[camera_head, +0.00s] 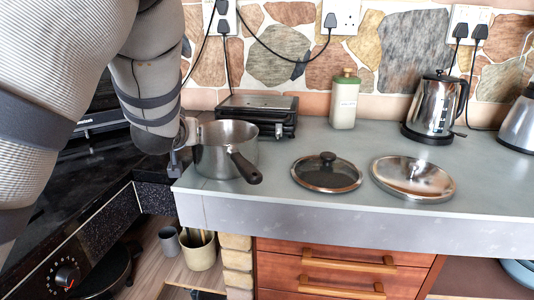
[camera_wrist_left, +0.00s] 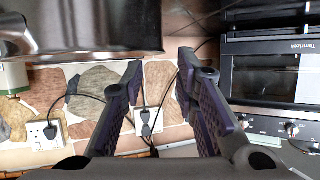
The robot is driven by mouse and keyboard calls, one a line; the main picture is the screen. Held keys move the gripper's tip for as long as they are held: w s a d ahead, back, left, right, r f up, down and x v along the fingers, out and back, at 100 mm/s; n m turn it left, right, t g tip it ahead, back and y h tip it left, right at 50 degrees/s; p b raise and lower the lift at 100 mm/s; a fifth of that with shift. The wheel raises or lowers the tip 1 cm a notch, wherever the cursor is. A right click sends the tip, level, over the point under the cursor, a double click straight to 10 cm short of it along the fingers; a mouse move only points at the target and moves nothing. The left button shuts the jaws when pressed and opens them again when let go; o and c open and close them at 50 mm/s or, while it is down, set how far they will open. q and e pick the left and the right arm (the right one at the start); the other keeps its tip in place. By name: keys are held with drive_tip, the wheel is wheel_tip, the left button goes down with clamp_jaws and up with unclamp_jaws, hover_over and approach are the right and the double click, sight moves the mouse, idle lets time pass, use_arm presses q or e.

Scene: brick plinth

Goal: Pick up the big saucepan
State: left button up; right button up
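The big saucepan (camera_head: 224,158) is a steel pan standing upright on the grey counter near its left end. Its dark handle (camera_head: 244,168) points toward the front right. My left gripper (camera_head: 181,148) is at the pan's left side, close to its wall; I cannot tell whether it touches. In the left wrist view the left gripper (camera_wrist_left: 161,65) has its two purple-padded fingers apart, with nothing seen between them. A shiny steel surface at the upper left of that view looks like the pan (camera_wrist_left: 90,28). My right gripper is not in view.
A glass lid (camera_head: 327,175) and a steel lid (camera_head: 412,180) lie right of the pan. The counter's front edge is close. The dark stove (camera_head: 85,165) is at left.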

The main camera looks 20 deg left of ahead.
use_arm(q)
drive_tip(key=w+a+f, duration=0.1)
drive_tip(key=w+f, duration=0.1)
drive_tip(key=w+a+f+b, duration=0.1)
drive_tip(key=w, duration=0.1)
drive_tip(key=shift+a+f, duration=0.3)
drive_tip(key=shift+w+a, duration=0.15)
drive_tip(key=shift+w, duration=0.2)
drive_tip(key=shift+r, duration=0.2)
clamp_jaws()
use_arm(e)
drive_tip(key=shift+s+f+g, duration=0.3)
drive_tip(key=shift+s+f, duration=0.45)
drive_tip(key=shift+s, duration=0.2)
use_arm(q)
drive_tip(key=shift+r, duration=0.15)
